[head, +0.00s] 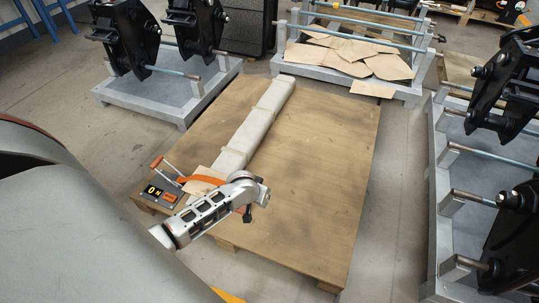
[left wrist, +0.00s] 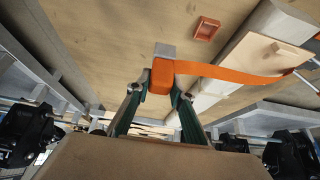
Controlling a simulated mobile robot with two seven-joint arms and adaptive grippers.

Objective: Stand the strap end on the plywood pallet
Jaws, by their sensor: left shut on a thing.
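The strap end (left wrist: 165,74), an orange block with a grey tip, is between the fingers of my left gripper (left wrist: 162,90). The gripper is shut on it. From it the orange strap (left wrist: 232,75) runs to the right, across a cardboard piece on the long pale beam. In the head view the orange strap (head: 203,179) shows beside my silver forearm, but the strap end and fingertips cannot be made out. The plywood pallet (head: 310,170) lies on the floor under my arm. A small orange rectangular frame (left wrist: 205,29) is on the plywood. My right gripper is not in view.
The pale beam (head: 255,120) lies along the pallet. A box with a display (head: 158,192) and an orange-red handle (head: 156,162) stand at its near left. Coupler racks flank the pallet; a grey rack with cardboard (head: 345,57) is behind. The pallet's right half is clear.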

